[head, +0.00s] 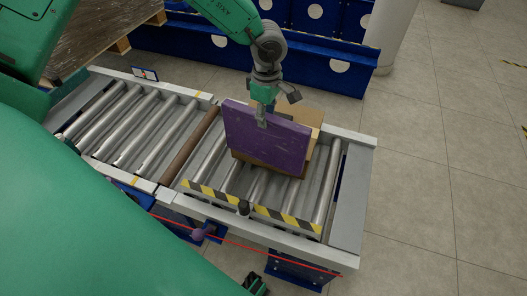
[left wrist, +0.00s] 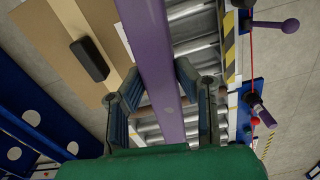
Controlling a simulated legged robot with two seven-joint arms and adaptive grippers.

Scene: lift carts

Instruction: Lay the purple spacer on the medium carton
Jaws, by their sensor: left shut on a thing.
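The purple spacer (head: 265,140) is a flat panel, held tilted steeply on edge above the roller conveyor. My left gripper (head: 262,120) is shut on its upper edge; in the left wrist view the spacer (left wrist: 162,85) runs edge-on between the fingers (left wrist: 157,75). A brown carton (head: 312,115) is on the rollers just behind the spacer, which hides most of it. In the left wrist view, the carton's tan top (left wrist: 62,58) lies left of the spacer. I cannot tell whether spacer and carton touch.
A black block (left wrist: 89,59) appears on the carton top. The conveyor's near rail has a yellow-black striped guard (head: 225,198) and a red cord (head: 270,252). Bare rollers (head: 130,125) lie to the left. Blue racks (head: 330,65) stand behind.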

